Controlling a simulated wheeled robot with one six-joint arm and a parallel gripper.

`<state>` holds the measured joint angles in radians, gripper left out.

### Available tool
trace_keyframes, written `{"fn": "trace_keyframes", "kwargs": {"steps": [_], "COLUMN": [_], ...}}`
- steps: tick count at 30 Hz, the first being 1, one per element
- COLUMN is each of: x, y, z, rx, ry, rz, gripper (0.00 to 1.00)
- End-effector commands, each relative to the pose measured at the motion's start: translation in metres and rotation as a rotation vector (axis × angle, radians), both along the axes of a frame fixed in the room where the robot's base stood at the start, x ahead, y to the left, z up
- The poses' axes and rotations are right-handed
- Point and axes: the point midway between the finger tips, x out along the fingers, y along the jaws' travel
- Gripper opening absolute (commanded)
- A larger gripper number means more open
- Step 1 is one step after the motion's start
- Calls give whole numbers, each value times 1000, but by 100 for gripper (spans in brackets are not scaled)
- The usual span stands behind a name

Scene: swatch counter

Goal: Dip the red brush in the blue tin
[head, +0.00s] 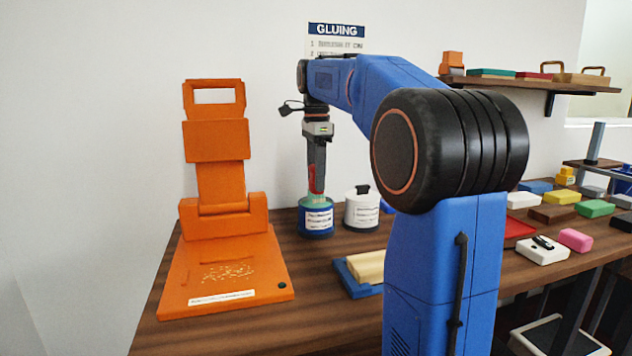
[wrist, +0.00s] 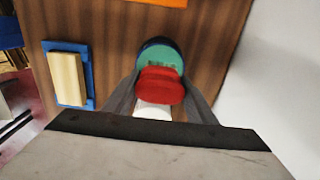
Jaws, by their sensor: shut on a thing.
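My gripper (head: 314,180) points straight down and is shut on the red brush (head: 319,184), which also shows between the fingers in the wrist view (wrist: 160,84). The blue tin (head: 316,223) stands on the counter directly below, with a white label and a green top. In the wrist view the tin's green top (wrist: 159,54) lies just past the brush's red part. The brush's lower end is hidden, so I cannot tell how deep it sits in the tin.
A white pot (head: 361,212) with a black knob stands close right of the tin. An orange stand (head: 225,265) is to the left. Several coloured blocks (head: 562,197) are at the far right.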

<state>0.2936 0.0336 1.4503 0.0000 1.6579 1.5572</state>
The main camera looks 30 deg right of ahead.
Motion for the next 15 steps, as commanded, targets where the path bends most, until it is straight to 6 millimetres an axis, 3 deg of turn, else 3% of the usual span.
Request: {"fn": "trace_keyframes", "kwargs": {"steps": [15], "x": [0], "y": [0], "z": [34], "rx": [0], "ry": [-1], "rz": [0], "gripper": [33]}}
